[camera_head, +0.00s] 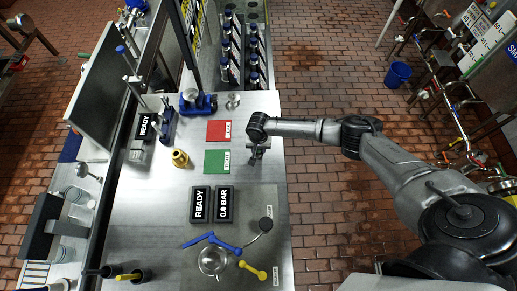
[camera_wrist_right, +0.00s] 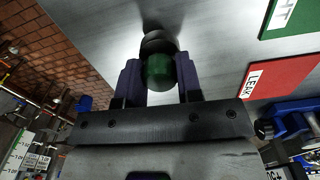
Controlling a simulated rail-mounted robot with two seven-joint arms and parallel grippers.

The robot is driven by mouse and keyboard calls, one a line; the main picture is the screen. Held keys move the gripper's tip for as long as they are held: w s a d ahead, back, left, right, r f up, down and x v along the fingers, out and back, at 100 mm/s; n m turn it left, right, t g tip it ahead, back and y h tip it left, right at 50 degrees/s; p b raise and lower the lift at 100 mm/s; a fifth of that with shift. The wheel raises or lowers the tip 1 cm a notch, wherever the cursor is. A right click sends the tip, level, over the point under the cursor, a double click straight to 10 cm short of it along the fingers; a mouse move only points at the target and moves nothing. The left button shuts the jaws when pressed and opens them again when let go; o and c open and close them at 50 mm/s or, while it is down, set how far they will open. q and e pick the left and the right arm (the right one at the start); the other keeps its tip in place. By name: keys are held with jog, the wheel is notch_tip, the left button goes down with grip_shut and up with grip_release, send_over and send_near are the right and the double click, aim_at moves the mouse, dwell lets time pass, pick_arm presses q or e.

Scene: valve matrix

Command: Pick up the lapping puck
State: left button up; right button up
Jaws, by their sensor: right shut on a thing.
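The lapping puck appears to be the dark round piece with a green middle (camera_wrist_right: 158,68) in the right wrist view. It sits between the two fingers of my right gripper (camera_wrist_right: 158,82), which is shut on it. In the head view my right gripper (camera_head: 256,153) is over the right side of the steel bench (camera_head: 225,174), right of the green mat. The puck is mostly hidden there by the gripper and arm. A dark shadow or reflection lies by it on the steel; I cannot tell whether it touches the bench. My left gripper is not in view.
A red mat (camera_head: 219,131) and a green mat (camera_head: 216,161) lie left of the gripper. Two black displays (camera_head: 212,204), a brass fitting (camera_head: 180,158), a blue vise (camera_head: 198,103), and blue and yellow tools (camera_head: 251,270) are on the bench. The bench's right edge is close.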

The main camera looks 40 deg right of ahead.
jog(key=r, duration=0.2)
jog(key=s+r, duration=0.1)
jog(key=shift+d+r, duration=0.1)
jog(key=shift+d, duration=0.25)
jog(key=s+d+r, duration=0.4)
jog(key=s+r, duration=0.2)
jog(key=s, duration=0.3)
jog(key=shift+s+d+r, duration=0.15)
jog(key=shift+s+d, duration=0.05)
jog(key=shift+d, duration=0.15)
